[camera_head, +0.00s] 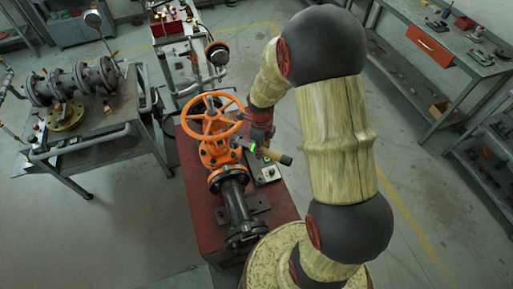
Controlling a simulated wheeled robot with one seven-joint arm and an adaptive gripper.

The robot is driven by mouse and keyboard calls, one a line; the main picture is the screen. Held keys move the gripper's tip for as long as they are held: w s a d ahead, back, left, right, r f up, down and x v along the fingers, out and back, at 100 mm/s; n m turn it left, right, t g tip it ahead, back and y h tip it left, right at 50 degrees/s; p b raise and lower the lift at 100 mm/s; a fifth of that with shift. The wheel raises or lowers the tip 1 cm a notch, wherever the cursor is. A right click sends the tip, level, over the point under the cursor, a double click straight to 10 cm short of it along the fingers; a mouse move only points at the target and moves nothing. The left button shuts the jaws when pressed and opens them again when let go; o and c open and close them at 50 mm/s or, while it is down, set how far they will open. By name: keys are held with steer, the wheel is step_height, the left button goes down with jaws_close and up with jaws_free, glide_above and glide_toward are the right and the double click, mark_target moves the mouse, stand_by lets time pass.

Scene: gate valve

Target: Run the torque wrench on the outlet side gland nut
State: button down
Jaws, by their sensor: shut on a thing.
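The orange gate valve (213,152) stands on a red bench, with its handwheel (209,116) on top and a black flanged pipe (238,205) running toward the front. My gripper (262,141) is to the right of the valve, shut on the torque wrench (277,156). The wrench has a tan grip pointing right, a green lit part, and a far end reaching left close to the valve's neck below the handwheel. The gland nuts are too small to make out, and I cannot tell whether the wrench touches one. My gripper's fingers are small and partly hidden.
The red bench (190,192) carries a small grey box with buttons (265,174) right of the valve. A grey table (95,148) with a black flanged pipe assembly stands at left. A workbench (425,85) with a red drawer stands at right. Open floor lies between.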

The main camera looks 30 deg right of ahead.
mark_target(277, 154)
steer(key=shift+s+d, duration=0.65)
steer(key=shift+s, duration=0.3)
steer(key=shift+s+d, duration=0.65)
steer(key=shift+s, duration=0.25)
steer(key=shift+s+d, duration=0.65)
steer(key=shift+s, duration=0.3)
